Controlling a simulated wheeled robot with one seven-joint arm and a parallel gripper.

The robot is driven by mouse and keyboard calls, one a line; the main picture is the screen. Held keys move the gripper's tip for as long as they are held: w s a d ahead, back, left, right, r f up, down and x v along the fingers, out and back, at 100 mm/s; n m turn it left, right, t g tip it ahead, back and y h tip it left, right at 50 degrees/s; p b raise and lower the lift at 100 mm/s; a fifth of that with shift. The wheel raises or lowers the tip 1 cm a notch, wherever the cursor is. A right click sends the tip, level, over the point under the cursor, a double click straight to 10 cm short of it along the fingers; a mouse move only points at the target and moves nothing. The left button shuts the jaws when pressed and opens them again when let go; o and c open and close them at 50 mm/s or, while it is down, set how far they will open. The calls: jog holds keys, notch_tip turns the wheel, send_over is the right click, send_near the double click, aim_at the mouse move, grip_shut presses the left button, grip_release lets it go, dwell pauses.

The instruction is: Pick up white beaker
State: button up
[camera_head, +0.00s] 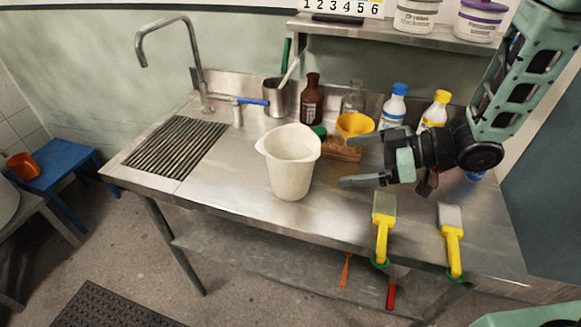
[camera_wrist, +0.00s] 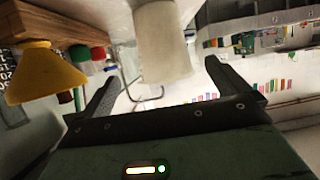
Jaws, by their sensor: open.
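The white beaker (camera_head: 291,170) stands upright near the middle of the steel counter, its open top and pouring lip facing up. My gripper (camera_head: 352,160) is to the right of the beaker, with its two fingers apart and pointing left toward it. A gap shows between the fingertips and the beaker, and nothing is held. In the wrist view the beaker (camera_wrist: 165,45) appears at the top centre, beyond and between the open fingers of my gripper (camera_wrist: 155,85).
Behind the gripper are a yellow cup (camera_head: 354,124), a brown bottle (camera_head: 311,102) and capped white bottles (camera_head: 394,105). Two yellow-handled brushes (camera_head: 383,225) (camera_head: 451,240) lie at the front edge. A drain grate (camera_head: 176,148) and tap (camera_head: 196,65) are left. Counter around the beaker's left is clear.

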aim_at(313, 164)
jog(key=p+x, duration=0.1)
jog(key=x, duration=0.6)
jog(key=shift+a+f, duration=0.1)
jog(key=shift+a, duration=0.05)
jog(key=p+x, duration=0.1)
jog(key=x, duration=0.4)
jog(key=shift+f+p, duration=0.1)
jog(key=shift+p, duration=0.25)
jog(key=c, duration=1)
jog(key=shift+c, duration=1.4)
jog(key=shift+r, duration=0.25)
